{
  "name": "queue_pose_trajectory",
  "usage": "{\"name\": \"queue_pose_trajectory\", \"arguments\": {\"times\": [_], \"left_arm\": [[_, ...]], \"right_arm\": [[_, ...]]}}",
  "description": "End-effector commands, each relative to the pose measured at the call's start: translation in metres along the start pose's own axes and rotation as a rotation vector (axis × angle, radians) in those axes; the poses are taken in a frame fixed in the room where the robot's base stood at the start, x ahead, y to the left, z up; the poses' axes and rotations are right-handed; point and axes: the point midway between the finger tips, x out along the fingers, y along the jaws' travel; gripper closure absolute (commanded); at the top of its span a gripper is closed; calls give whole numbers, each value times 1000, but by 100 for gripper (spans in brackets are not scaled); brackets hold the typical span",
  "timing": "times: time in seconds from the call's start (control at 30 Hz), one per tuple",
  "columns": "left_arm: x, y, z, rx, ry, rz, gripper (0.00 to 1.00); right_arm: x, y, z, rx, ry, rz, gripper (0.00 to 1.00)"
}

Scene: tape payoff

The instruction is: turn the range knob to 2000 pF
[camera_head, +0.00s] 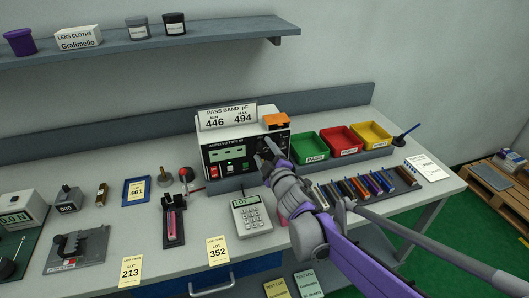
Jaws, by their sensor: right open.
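A sign on top reads PASS BAND pF, MIN 446, MAX 494. My right gripper (268,153) is open in front of the right part of the meter's face. The range knob cannot be made out clearly, as the gripper and its arm cover that part of the panel. I cannot tell whether the fingers touch anything. My left gripper is not in view.
Green (309,147), red (342,141) and yellow (371,135) bins stand right of the meter. A rack of coloured parts (365,187) lies before them. A keypad device (251,214) and a fixture with a pink piece (173,224) stand in front. An orange box (276,120) sits on the meter.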

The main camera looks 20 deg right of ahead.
Motion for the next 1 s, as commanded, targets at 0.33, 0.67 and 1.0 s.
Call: {"name": "queue_pose_trajectory", "arguments": {"times": [0.33, 0.67, 1.0], "left_arm": [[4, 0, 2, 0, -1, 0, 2], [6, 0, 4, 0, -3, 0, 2], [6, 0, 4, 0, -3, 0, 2]], "right_arm": [[-40, 0, 0, -1, -1, 1, 32], [-95, 0, 0, 0, 0, 0, 32], [-108, 0, 0, 0, 0, 0, 32]]}}
